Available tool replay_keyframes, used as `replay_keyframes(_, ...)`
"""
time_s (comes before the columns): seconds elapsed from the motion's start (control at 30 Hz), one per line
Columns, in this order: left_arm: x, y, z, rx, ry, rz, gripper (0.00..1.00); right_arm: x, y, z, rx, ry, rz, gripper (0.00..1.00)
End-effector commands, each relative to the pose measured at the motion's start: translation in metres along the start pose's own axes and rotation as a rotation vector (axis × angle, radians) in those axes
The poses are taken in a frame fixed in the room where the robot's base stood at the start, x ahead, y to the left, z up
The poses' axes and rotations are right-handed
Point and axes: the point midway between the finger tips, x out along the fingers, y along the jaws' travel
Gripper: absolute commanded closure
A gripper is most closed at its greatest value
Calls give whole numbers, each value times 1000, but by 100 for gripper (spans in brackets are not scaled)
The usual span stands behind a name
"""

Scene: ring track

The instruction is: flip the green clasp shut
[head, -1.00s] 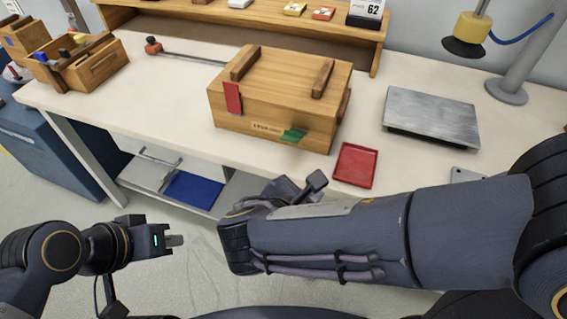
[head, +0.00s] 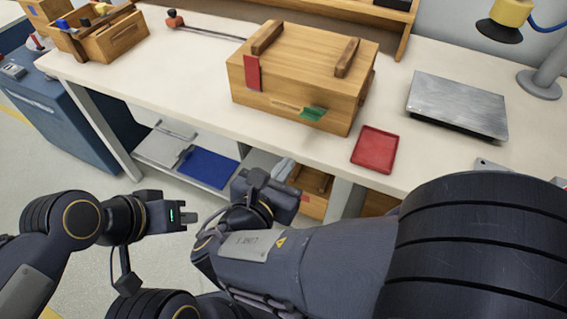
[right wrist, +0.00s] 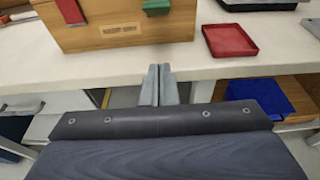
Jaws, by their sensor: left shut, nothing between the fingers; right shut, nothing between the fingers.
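The wooden box (head: 295,85) stands closed on the workbench. Its green clasp (head: 312,113) sticks outward from the lower right of the front face; it also shows at the top of the right wrist view (right wrist: 156,7). The red clasp (head: 252,73) lies flat and upright against the front left. My right gripper (right wrist: 158,72) is shut and empty, its fingertips pointing toward the bench edge below the box, apart from the clasp. In the head view my right wrist covers part of it. My left gripper (head: 190,217) is shut and empty, low in front of the bench.
A red tray (head: 375,149) lies right of the box near the bench edge (head: 200,103). A metal plate (head: 458,105) lies further right. A wooden tool caddy (head: 105,38) stands at the left. A blue bin (head: 207,168) sits on the shelf below.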

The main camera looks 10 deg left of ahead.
Motion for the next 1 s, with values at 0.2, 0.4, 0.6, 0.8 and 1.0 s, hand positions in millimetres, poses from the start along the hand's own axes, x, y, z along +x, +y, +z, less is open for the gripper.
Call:
replay_keyframes(0.2,5,-2,2,0,0,0,100,50,-1,-2,-1,1,-5,100)
replay_keyframes(0.4,2,-1,1,0,0,0,100,73,0,18,5,0,1,100)
replay_keyframes(0.6,-1,0,0,0,0,0,100,78,0,36,2,0,0,100)
replay_keyframes(0.8,-1,0,0,0,0,0,100,79,0,39,0,1,0,100)
replay_keyframes(1.0,-1,0,0,0,0,0,100,79,0,39,0,1,0,100)
